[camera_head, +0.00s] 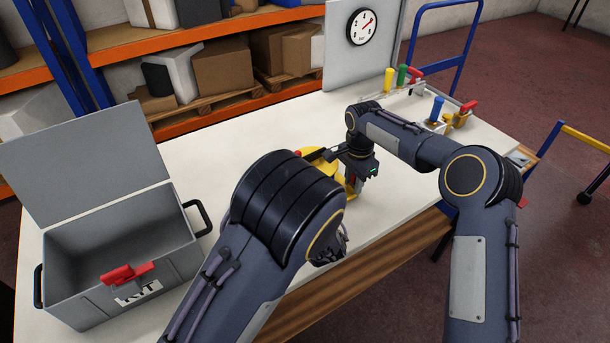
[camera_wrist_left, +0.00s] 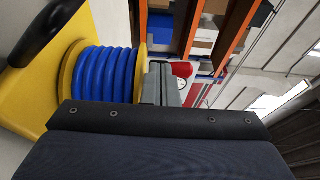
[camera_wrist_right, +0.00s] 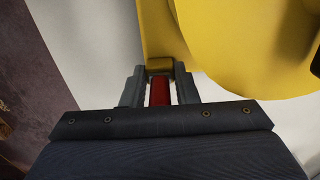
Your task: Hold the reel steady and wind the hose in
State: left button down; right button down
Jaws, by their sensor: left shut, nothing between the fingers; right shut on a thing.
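The yellow reel (camera_head: 318,163) stands on the white table, largely hidden behind my left arm. In the left wrist view its yellow spool flange (camera_wrist_left: 72,72) carries several turns of blue hose (camera_wrist_left: 112,75); its black handle (camera_wrist_left: 40,25) is at upper left. My left gripper (camera_wrist_left: 160,72) is shut and empty beside the spool's right flange; whether it touches is unclear. My left forearm hides it in the head view. My right gripper (camera_wrist_right: 160,72) is shut on the red crank handle (camera_wrist_right: 160,92), beside the yellow disc (camera_wrist_right: 260,45). The hose's free end is not visible.
A grey open-lidded box (camera_head: 120,260) with a red latch (camera_head: 125,273) stands at left. Coloured-handled fixtures (camera_head: 437,108) and a gauge (camera_head: 362,26) are at the back right. Shelves (camera_head: 200,45) stand behind. Bare tabletop (camera_head: 215,150) lies between box and reel.

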pick_arm(q)
jog(key=shift+w+a, duration=0.1)
jog(key=shift+a, duration=0.2)
dwell(0.4)
jog(key=s+a+v, duration=0.1)
jog(key=a+v, duration=0.2)
jog(key=v, duration=0.9)
jog(key=shift+s, duration=0.35)
jog(key=shift+d, duration=0.15)
pick_arm(e)
jog(key=c, duration=1.1)
grip_release()
jog(key=shift+o, duration=0.2)
jog(key=shift+r, duration=0.1)
